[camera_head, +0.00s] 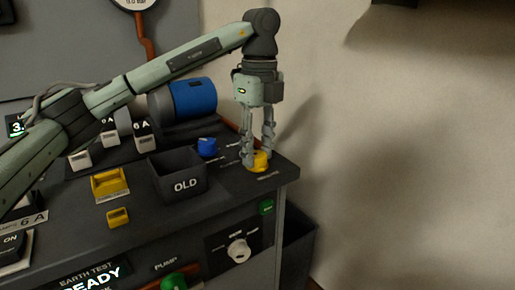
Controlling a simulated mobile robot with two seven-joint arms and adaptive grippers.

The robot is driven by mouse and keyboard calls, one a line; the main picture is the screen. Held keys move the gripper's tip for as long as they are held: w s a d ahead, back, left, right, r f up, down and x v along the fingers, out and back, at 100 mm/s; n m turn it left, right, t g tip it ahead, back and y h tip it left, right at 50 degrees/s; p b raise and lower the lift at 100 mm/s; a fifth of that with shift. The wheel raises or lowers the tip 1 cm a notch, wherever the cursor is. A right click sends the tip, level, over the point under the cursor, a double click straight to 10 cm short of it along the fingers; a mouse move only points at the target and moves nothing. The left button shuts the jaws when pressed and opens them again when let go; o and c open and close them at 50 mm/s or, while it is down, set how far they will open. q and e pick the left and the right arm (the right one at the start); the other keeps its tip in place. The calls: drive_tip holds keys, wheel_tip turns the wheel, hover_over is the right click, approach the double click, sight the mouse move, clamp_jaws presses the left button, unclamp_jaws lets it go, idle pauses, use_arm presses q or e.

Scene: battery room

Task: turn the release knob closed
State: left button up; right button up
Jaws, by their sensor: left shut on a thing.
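My left gripper (256,160) points straight down at the right end of the dark bench top. Its fingers are shut on a yellow knob (262,163), which I take to be the release knob; the small label in front of it is too small to read. The fingers hide part of the knob, and I cannot tell which way it is turned. My right gripper is not in view.
Left of the gripper are a blue knob (207,147) and a dark bin marked OLD (184,188). A blue cylinder (194,98) lies behind. Yellow parts (110,183) sit further left. A white knob (239,250) is on the front panel. The right is open.

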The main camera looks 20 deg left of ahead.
sight(259, 153)
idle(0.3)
use_arm(q)
drive_tip(key=o, duration=1.2)
drive_tip(key=shift+c, duration=0.2)
wheel_tip(259, 153, up, 12)
drive_tip(key=shift+w, duration=0.15)
